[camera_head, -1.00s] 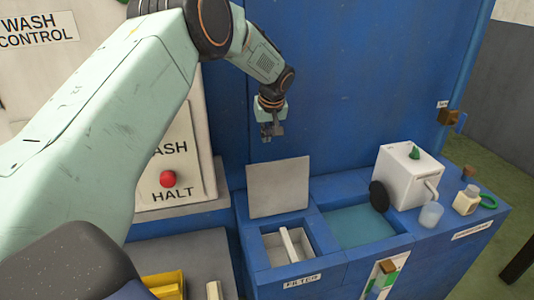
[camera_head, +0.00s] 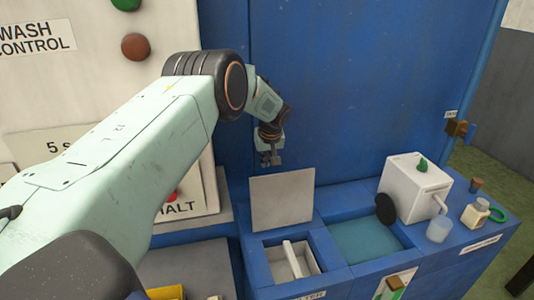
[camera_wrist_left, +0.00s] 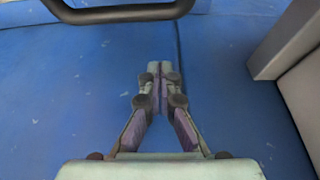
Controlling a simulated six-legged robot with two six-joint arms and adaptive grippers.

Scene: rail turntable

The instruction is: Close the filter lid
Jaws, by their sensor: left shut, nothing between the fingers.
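The filter lid (camera_head: 281,200) is a flat grey plate standing upright, open, at the back edge of the filter compartment (camera_head: 291,259). A white bar-like piece lies inside that compartment. My left gripper (camera_head: 272,163) is shut and empty, pointing down just above and behind the lid's top left corner, apart from it as far as I can tell. In the left wrist view my left gripper's fingertips (camera_wrist_left: 160,66) are together over blue surface. A grey slab edge at that view's right may be the lid; I cannot tell. My right gripper is not in view.
A teal-water basin (camera_head: 366,238) lies right of the filter compartment. A blue wall (camera_head: 340,90) rises behind; the wash control panel (camera_head: 60,80) is at left.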

